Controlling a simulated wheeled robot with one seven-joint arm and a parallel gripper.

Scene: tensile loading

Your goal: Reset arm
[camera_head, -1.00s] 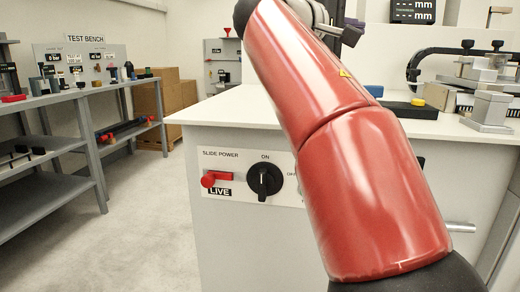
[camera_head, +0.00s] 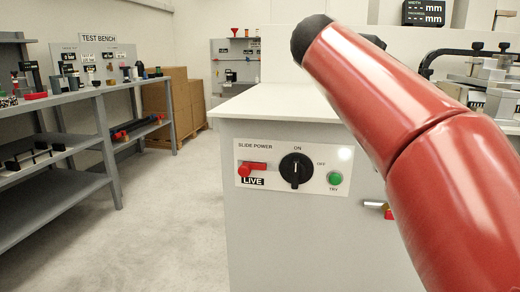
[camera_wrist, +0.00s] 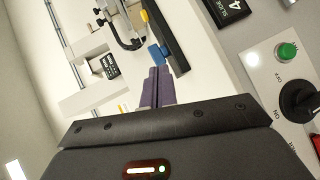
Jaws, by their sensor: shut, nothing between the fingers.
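My red arm (camera_head: 385,120) crosses the right half of the head view and hides part of the white bench. My gripper is out of sight in the head view. In the wrist view my gripper (camera_wrist: 157,72) shows its two purple fingers close together, with nothing held between them. Beyond the fingertips are a blue block (camera_wrist: 158,53) and a dark bar with a yellow piece on the bench top, apart from the gripper as far as I can tell.
The bench front carries a slide power panel (camera_head: 293,170) with a red lever, a black knob and a green button. Measuring gear (camera_head: 490,75) stands at the back right. Grey test bench shelves (camera_head: 85,95) stand at left. The floor (camera_head: 165,220) between is clear.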

